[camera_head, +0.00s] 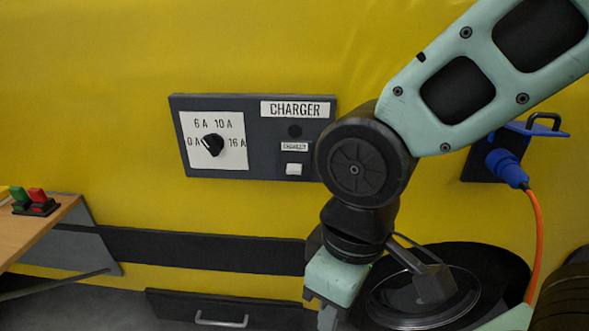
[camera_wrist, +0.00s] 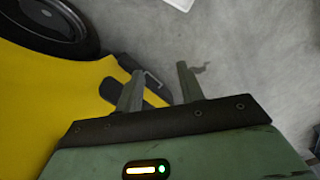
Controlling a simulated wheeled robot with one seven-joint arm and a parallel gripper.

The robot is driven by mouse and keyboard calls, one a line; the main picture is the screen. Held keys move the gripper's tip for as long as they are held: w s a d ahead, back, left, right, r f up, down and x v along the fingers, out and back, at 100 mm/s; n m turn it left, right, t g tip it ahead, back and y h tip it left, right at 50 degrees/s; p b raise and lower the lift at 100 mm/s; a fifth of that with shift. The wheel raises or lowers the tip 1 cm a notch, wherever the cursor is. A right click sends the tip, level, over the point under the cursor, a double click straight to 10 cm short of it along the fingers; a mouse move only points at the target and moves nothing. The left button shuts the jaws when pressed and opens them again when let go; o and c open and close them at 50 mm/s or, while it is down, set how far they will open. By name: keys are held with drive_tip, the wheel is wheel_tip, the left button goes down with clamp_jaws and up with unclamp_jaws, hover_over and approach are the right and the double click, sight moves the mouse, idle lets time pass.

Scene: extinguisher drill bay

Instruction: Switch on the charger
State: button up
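The dark charger panel (camera_head: 258,180) is on the yellow wall in the head view. Its left half has a white dial plate with a black knob (camera_head: 212,145), marked 0 A, 6 A, 10 A and 16 A. I cannot clearly tell the knob's setting. My gripper (camera_wrist: 160,72) is open and empty in the wrist view, pointing at the grey floor. In the head view it hangs below and right of the panel, its fingers partly hidden.
A blue plug (camera_head: 507,168) with an orange cable (camera_head: 538,240) sits at a wall socket on the right. A drawer-like dark panel (camera_head: 185,303) with a handle is low down. The panel's front left is clear.

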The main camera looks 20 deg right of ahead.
drive_tip(key=shift+d+f, duration=0.1)
clamp_jaws()
drive_tip(key=w+d+f+n+t+h+p, duration=0.1)
drive_tip(key=w+d+f+n+h+p, duration=0.1)
drive_tip(key=w+d+f+n+h, duration=0.45)
drive_tip(key=w+d+f+n+t+h+p, duration=0.1)
drive_tip(key=w+d+n+h, duration=0.2)
drive_tip(key=n+h, duration=0.75)
drive_tip(key=w+a+n+t+y+p, duration=0.1)
drive_tip(key=w+a+n+t+y, duration=0.2)
drive_tip(key=n+t, duration=0.6)
drive_tip(key=w+a+n+t+y+p, duration=0.1)
drive_tip(key=w+a+n+t+y, duration=0.3)
drive_tip(key=n, duration=1.2)
drive_tip(key=shift+w+a+f+t, duration=0.3)
drive_tip(key=shift+w+a+t, duration=1.3)
drive_tip(key=shift+t, duration=1.6)
drive_tip(key=shift+w+d, duration=0.35)
